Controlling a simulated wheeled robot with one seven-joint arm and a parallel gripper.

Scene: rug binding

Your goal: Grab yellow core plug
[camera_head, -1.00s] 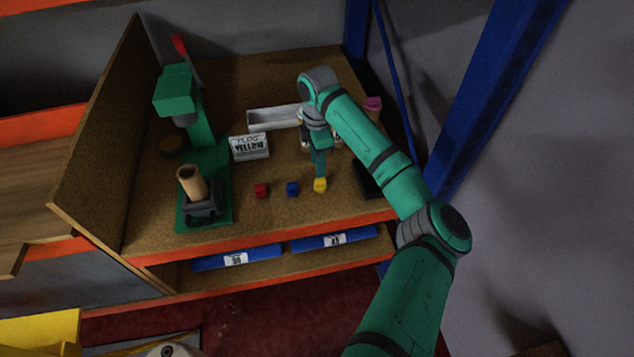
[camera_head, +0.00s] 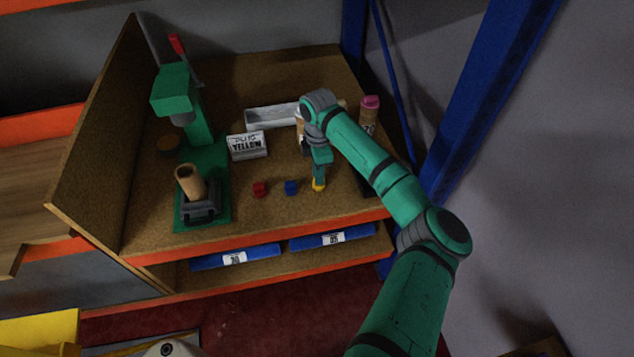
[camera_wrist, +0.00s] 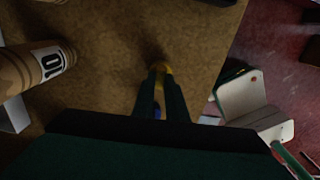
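The yellow core plug (camera_head: 317,187) stands on the brown worktop near its front edge, to the right of the blue plug. My gripper (camera_head: 319,180) points down over it, with its fingers hiding much of the plug. In the wrist view, the yellow plug (camera_wrist: 165,70) shows at the tips of my gripper (camera_wrist: 163,78), with one finger on each side and a narrow gap between them. I cannot tell whether the fingers press on it. The plug looks level with the worktop, not raised.
A blue plug (camera_head: 291,188) and a red plug (camera_head: 259,189) stand to the left. A white labelled box (camera_head: 247,146), a grey tray (camera_head: 270,116) and a green press (camera_head: 196,125) are further back. A pink-topped tube (camera_head: 369,110) stands at right, behind my arm.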

